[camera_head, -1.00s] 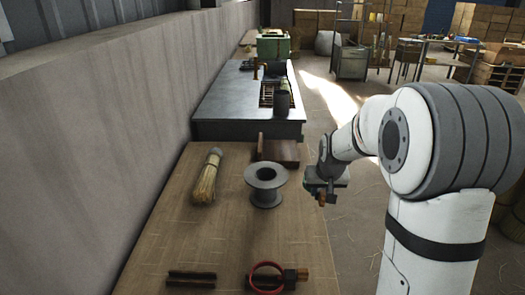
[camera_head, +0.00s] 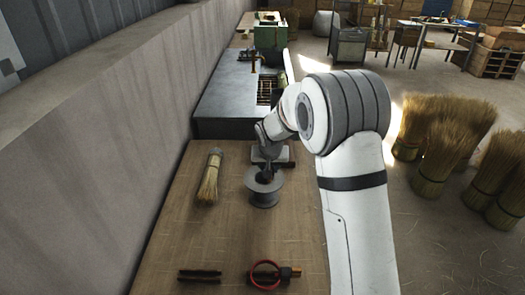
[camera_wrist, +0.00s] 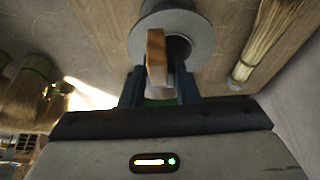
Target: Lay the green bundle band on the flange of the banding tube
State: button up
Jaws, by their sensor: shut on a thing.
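The banding tube (camera_head: 263,198) is a grey spool with a wide round flange, standing upright on the wooden bench. My gripper (camera_head: 266,172) is over its far side in the head view. In the wrist view my gripper (camera_wrist: 158,88) is shut on a wooden block (camera_wrist: 155,52), with a small strip of green, the green bundle band (camera_wrist: 157,102), showing between the fingers. Most of the band is hidden. The block overlaps the flange (camera_wrist: 143,38) and the tube's opening in this view; I cannot tell whether it touches.
A straw broom bundle (camera_head: 210,177) lies left of the tube. A red ring (camera_head: 265,275) with a wooden piece and two dark bars (camera_head: 200,275) lie at the near end. The wall (camera_head: 120,130) borders the left. Several broom bundles (camera_head: 437,150) stand at right.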

jog(key=shift+w+a+r, duration=0.15)
jog(key=shift+a+r, duration=0.2)
jog(key=shift+a, duration=0.35)
jog(key=shift+w+a+f+b, duration=0.15)
jog(key=shift+f+b, duration=1)
jog(key=shift+f, duration=0.85)
jog(key=shift+s+a+f+b, duration=0.1)
jog(key=shift+f+b, duration=1)
jog(key=shift+f, duration=0.9)
jog(key=o, duration=1.1)
jog(key=shift+c, duration=0.2)
jog(key=shift+r, duration=0.1)
